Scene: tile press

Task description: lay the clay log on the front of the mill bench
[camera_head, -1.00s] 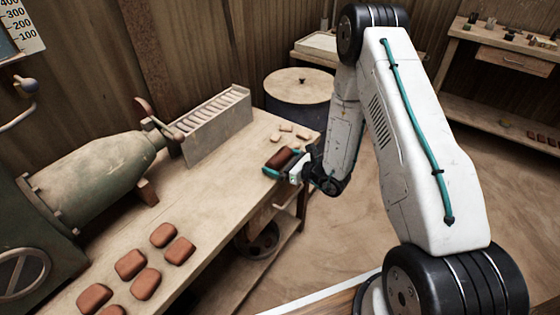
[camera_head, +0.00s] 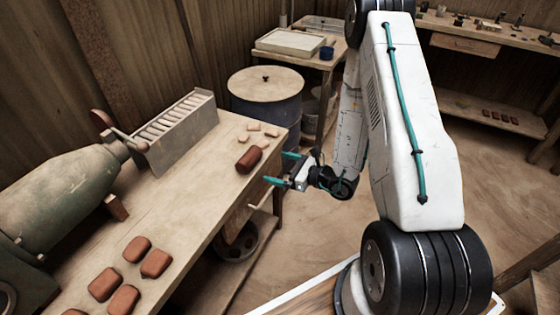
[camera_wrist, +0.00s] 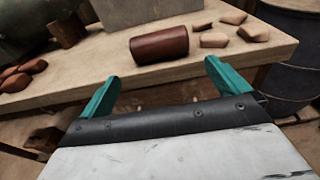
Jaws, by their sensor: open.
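The clay log (camera_head: 249,158) is a dark red-brown cylinder lying on the front part of the mill bench (camera_head: 190,190), near its right end. It also shows in the wrist view (camera_wrist: 160,45), lying near the bench's front edge. My gripper (camera_head: 279,168) is open and empty, with teal fingers, off the bench's front edge. It is apart from the log. In the wrist view, the two fingers (camera_wrist: 160,90) stand wide apart, with the log beyond their tips.
Several red clay lumps (camera_head: 155,263) lie on the bench at the left. Small pale pieces (camera_head: 254,126) lie behind the log. A slotted metal rack (camera_head: 180,135) and the mill (camera_head: 62,190) stand at the back. A lidded drum (camera_head: 268,100) stands beyond the bench's right end.

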